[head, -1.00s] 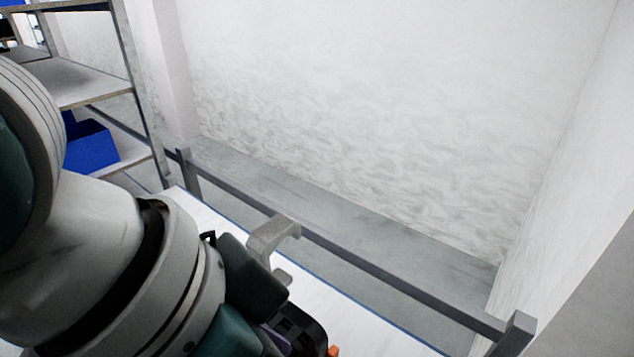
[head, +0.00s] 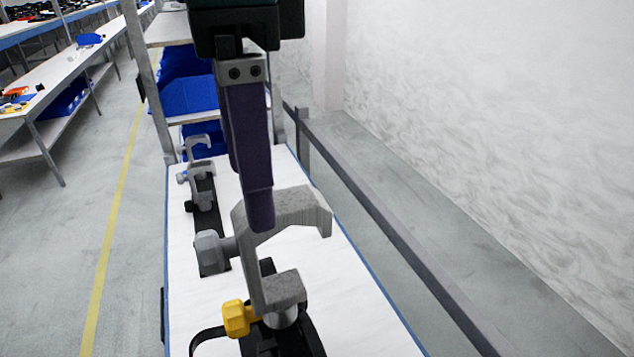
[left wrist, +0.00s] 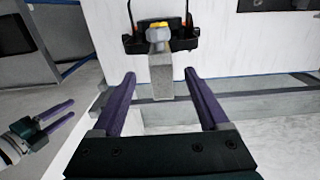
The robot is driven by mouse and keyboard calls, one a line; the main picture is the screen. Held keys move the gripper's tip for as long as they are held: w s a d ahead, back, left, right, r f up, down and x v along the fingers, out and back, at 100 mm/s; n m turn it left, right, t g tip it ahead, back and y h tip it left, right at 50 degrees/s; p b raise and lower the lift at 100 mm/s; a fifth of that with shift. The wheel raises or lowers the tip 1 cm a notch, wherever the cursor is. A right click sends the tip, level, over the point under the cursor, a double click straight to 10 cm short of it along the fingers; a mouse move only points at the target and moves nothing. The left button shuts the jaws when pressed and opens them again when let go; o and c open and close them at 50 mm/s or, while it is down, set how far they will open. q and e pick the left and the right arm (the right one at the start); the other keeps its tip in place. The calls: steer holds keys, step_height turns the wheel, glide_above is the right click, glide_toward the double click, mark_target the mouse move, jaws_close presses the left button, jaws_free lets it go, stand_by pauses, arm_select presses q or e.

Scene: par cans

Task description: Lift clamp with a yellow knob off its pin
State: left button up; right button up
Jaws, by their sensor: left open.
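The grey clamp (head: 285,208) with a yellow knob (head: 238,318) and a grey knob (head: 212,250) stands upright on a black stand (head: 300,338) on the white table. My left gripper (head: 258,218) reaches down from above, its purple fingers seen nearly edge-on in front of the clamp's upper part. In the left wrist view, the left gripper (left wrist: 160,75) is open, with the clamp (left wrist: 161,75) between its fingers and a gap on each side. The yellow knob (left wrist: 157,26) shows beyond them. My right gripper (left wrist: 52,118) is at lower left there, fingers apart and empty. The pin is hidden.
A second grey clamp (head: 200,145) stands on a black stand farther along the white table (head: 360,300). A shelf with blue bins (head: 190,96) is behind it. A dark rail (head: 385,230) runs along the table's right side.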

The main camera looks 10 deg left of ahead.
mark_target(267, 289)
arm_select(q)
step_height(267, 289, down, 4)
steer(key=shift+s+r+p, duration=0.1)
steer(key=shift+r+p, duration=0.15)
steer(key=shift+p, duration=0.3)
steer(key=shift+f+p, duration=0.5)
steer(key=shift+f, duration=0.2)
step_height(267, 289, down, 4)
steer(key=shift+r+p, duration=0.1)
steer(key=shift+p, duration=0.6)
steer(key=shift+f, duration=0.35)
jaws_close()
steer(key=shift+r, duration=0.1)
